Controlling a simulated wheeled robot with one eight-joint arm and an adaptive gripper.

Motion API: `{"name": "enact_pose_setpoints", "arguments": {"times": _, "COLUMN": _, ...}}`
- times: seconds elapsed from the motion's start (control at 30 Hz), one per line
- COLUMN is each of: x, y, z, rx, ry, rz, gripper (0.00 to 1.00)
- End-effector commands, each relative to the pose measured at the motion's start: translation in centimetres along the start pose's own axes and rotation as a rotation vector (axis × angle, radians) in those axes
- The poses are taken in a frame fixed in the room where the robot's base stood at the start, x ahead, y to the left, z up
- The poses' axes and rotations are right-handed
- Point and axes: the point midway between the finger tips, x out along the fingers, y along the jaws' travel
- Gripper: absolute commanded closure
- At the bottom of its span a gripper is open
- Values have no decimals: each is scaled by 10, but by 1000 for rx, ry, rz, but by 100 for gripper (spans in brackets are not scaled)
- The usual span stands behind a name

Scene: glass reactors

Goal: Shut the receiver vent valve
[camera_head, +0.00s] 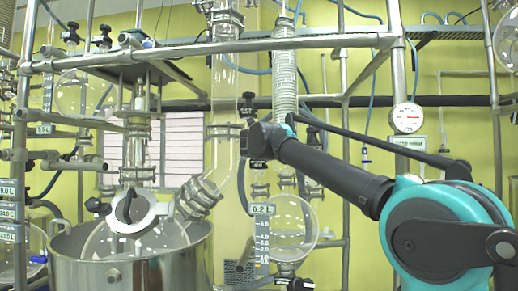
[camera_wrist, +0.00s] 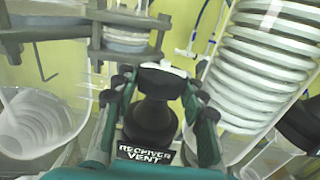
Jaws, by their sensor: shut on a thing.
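The receiver vent valve has a black knob (camera_wrist: 160,82) on a dark body, in the middle of the wrist view. A black plate (camera_wrist: 145,155) reading "RECEIVER VENT" sits just below it. My gripper (camera_wrist: 163,98) has one teal and black finger on each side of the knob and is shut on it. In the head view my gripper (camera_head: 260,141) is at the end of my arm, beside the glass column. There the gripper hides most of the valve. I cannot tell the valve's turn position.
A coiled glass condenser (camera_wrist: 265,60) stands close on the right in the wrist view. Below my arm in the head view hangs a round glass receiver (camera_head: 290,228) with a 0.2 L label. A steel pot (camera_head: 130,268) and metal frame pipes (camera_head: 210,47) crowd the left.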

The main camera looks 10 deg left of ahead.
Motion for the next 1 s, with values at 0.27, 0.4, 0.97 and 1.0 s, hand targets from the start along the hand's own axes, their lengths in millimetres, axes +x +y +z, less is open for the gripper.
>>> {"name": "enact_pose_setpoints", "arguments": {"times": 0.27, "x": 0, "y": 4, "z": 0, "rx": 0, "ry": 0, "rz": -217, "gripper": 88}}
{"name": "enact_pose_setpoints", "arguments": {"times": 0.4, "x": 0, "y": 4, "z": 0, "rx": 0, "ry": 0, "rz": -351, "gripper": 88}}
{"name": "enact_pose_setpoints", "arguments": {"times": 0.97, "x": 1, "y": 1, "z": -1, "rx": 0, "ry": 0, "rz": -752, "gripper": 88}}
{"name": "enact_pose_setpoints", "arguments": {"times": 1.0, "x": 0, "y": 1, "z": -1, "rx": 0, "ry": 0, "rz": -769, "gripper": 88}}
